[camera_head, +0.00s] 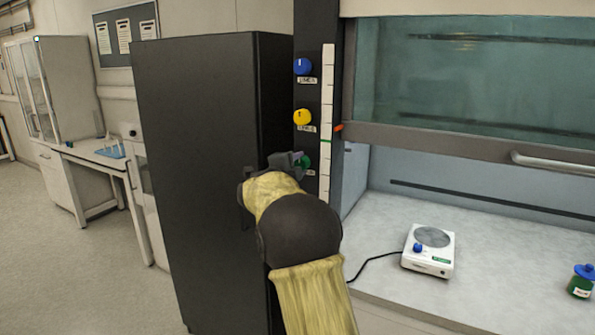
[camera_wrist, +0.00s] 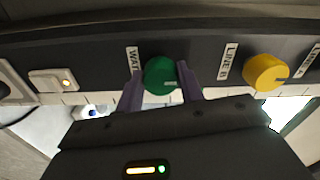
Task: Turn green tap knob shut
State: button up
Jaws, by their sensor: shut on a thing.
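The green tap knob (camera_wrist: 161,74) sits on the dark panel between the two fingers of my gripper (camera_wrist: 162,88) in the wrist view. The fingers are closed on its sides. In the head view the green knob (camera_head: 305,161) shows only as a small patch, mostly hidden behind my gripper (camera_head: 290,161) at the panel. My arm covers the area below.
Above the green knob on the panel are a yellow knob (camera_head: 303,117) and a blue knob (camera_head: 302,66). The fume hood's sash (camera_head: 470,145) is raised at right. A hotplate (camera_head: 428,250) and green-labelled bottle (camera_head: 581,281) stand on its worktop. A black cabinet (camera_head: 205,180) stands left.

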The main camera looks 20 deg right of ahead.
jog(key=shift+f, duration=0.15)
jog(key=o, duration=1)
jog(key=b+v, duration=0.3)
jog(key=v, duration=1.4)
jog(key=shift+s+a, duration=0.15)
jog(key=shift+s, duration=0.05)
